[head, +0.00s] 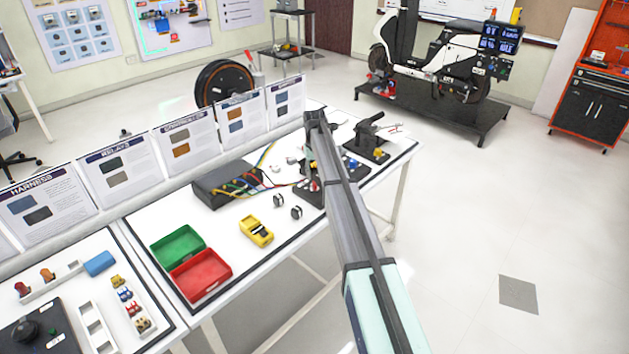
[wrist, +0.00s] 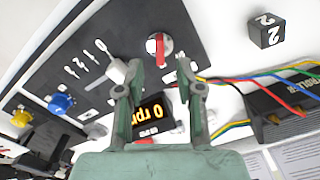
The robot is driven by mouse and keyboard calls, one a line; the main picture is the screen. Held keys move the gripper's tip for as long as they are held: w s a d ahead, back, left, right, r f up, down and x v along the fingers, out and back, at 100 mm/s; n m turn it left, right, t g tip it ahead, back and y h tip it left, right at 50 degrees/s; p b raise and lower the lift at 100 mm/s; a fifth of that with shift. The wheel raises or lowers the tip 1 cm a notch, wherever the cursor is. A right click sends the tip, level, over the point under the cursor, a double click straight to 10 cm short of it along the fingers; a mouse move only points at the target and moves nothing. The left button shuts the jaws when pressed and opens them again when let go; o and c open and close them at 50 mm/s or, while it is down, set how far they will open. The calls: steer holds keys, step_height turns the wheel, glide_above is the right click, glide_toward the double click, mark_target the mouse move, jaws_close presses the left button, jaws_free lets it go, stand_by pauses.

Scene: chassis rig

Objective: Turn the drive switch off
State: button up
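A dark control panel (wrist: 105,32) fills the upper left of the wrist view. On it is a round rotary switch with a red bar handle (wrist: 158,48); I cannot read its label to confirm it is the drive switch. The bar points roughly along the gripper's axis. My gripper (wrist: 160,74) is open and empty, its fingertips on either side of and just short of this switch. Contact is not visible. A display reading 0 rpm (wrist: 157,114) shows between the fingers.
A white knob (wrist: 117,71) is close beside the left finger. Blue (wrist: 60,103) and yellow (wrist: 20,117) knobs lie farther left. A black box (wrist: 285,105) with coloured wires is at right, below a numbered cube (wrist: 266,36). A yellow meter (head: 257,231) lies near trays.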

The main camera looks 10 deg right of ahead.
mark_target(314, 186)
steer(key=shift+f+p, duration=0.4)
steer(key=shift+f, duration=1.95)
jaws_close()
